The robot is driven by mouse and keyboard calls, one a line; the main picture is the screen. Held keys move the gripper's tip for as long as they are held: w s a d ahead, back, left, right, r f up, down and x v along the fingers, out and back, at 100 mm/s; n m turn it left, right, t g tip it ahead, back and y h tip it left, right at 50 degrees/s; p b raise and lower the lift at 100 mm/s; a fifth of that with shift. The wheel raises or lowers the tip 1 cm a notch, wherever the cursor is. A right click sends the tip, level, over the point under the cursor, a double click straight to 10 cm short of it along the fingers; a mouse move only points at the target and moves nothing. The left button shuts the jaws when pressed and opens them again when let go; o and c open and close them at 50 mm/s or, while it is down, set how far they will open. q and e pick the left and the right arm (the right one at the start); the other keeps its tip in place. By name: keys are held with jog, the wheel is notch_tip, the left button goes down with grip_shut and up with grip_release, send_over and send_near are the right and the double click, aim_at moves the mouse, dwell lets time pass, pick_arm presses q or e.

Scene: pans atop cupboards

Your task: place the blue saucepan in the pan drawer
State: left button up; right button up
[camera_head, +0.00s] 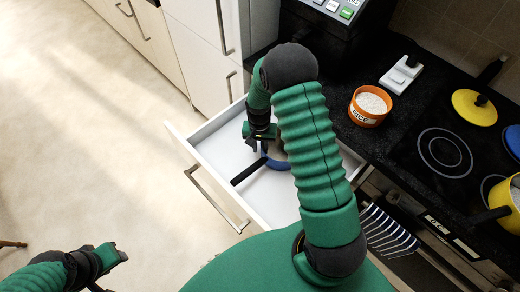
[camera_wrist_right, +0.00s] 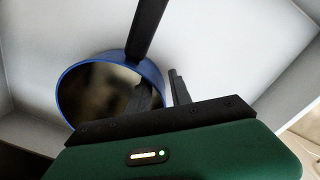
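The blue saucepan (camera_wrist_right: 68,104), with a blue rim, dark inside and long black handle (camera_head: 248,171), is inside the open pan drawer (camera_head: 222,143). In the head view my right arm hides much of it. My right gripper (camera_head: 262,140) is down in the drawer at the pan. In the right wrist view its fingers (camera_wrist_right: 160,92) stand apart, one over the pan's inside and one outside the rim, with a gap beside the wall. The pan looks to rest on the white drawer floor, though contact is not clear. My left gripper (camera_head: 115,257) is low at left, its fingers unclear.
A striped towel (camera_head: 388,232) hangs below.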

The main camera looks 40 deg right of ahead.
notch_tip(320, 180, up, 11)
jog(key=a, duration=0.1)
pick_arm(q)
jog(key=shift+d+r, duration=0.15)
jog(key=shift+r, duration=0.2)
pick_arm(e)
jog(key=s+a+r+n+t, duration=0.1)
jog(key=s+a+r+n, duration=0.1)
jog(key=s+a+n, duration=0.2)
jog(key=s+a+r+n+t, duration=0.1)
jog(key=s+a+r+n, duration=0.2)
jog(key=a, duration=0.6)
jog(key=s+n, duration=0.2)
jog(key=s, duration=0.1)
jog(key=shift+s+a+r+t, duration=0.2)
jog(key=shift+a+r+t, duration=0.15)
jog(key=shift+t, duration=0.05)
pick_arm(q)
jog(key=shift+s, duration=0.1)
jog(key=shift+a, duration=0.25)
pick_arm(e)
jog(key=shift+a, duration=0.2)
pick_arm(q)
jog(key=shift+d, duration=0.15)
pick_arm(e)
jog(key=shift+d, duration=0.1)
